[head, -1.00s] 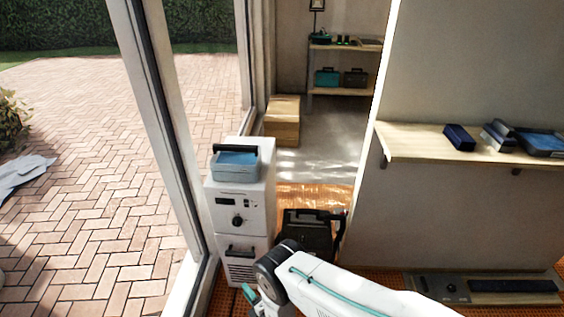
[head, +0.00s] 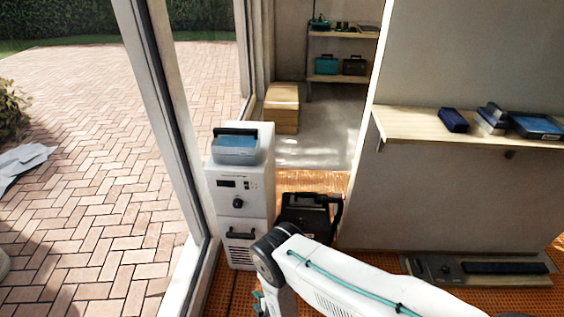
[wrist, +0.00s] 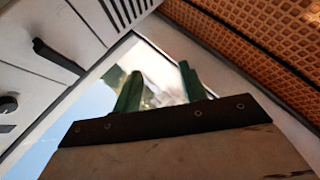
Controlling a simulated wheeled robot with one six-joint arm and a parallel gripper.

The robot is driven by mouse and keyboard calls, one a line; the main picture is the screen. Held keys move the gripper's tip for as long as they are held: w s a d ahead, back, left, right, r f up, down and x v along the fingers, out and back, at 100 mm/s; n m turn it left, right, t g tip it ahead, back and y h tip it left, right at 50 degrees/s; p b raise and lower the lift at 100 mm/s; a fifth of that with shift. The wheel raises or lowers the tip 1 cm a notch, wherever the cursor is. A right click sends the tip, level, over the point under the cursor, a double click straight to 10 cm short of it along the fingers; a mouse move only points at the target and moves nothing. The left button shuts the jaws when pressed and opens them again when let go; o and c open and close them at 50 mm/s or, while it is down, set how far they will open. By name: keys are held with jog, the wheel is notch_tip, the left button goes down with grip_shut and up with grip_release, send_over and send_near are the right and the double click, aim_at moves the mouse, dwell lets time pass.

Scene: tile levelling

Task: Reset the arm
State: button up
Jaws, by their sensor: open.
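My white arm with a teal cable reaches in from the lower right of the head view and bends down at a dark joint. In the wrist view my gripper (wrist: 160,90) shows two green fingers standing apart with nothing between them. In the head view only a small teal part of it shows at the bottom edge, and its fingertips are hidden. The white cabinet (head: 240,205) stands left of the arm with a blue-grey case (head: 237,148) on top. It also shows tilted at the left of the wrist view (wrist: 45,85).
A black case (head: 305,217) stands right of the cabinet, close behind my arm. A wooden shelf (head: 410,126) with blue boxes juts from the right wall. A long flat tool (head: 480,270) lies on the orange floor (head: 300,181). A window frame (head: 165,110) runs at left.

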jog(key=w+d+r+m+g+h, duration=0.1)
jog(key=d+r+m+g+h, duration=0.3)
jog(key=r, duration=1.1)
jog(key=w+d+r+m+g+h, duration=0.1)
jog(key=d+r+m+g, duration=0.35)
jog(key=r, duration=1.05)
jog(key=w+d+r+m+g+h, duration=0.1)
jog(key=d+r+m+h, duration=0.35)
jog(key=r, duration=1.05)
jog(key=s+d+r+m, duration=0.3)
jog(key=s+d+r, duration=0.4)
jog(key=r, duration=0.4)
jog(key=s+d+r+m+t+y, duration=0.1)
jog(key=s+d+r+m, duration=0.2)
jog(key=s+d+r, duration=0.5)
jog(key=s+d+r+m+t+y, duration=0.1)
jog(key=s+d+r+m, duration=0.1)
jog(key=s+d+r, duration=0.6)
notch_tip(320, 180, up, 8)
jog(key=shift+s+d+f+m, duration=0.2)
jog(key=shift+s+m, duration=0.2)
jog(key=shift+s, duration=0.45)
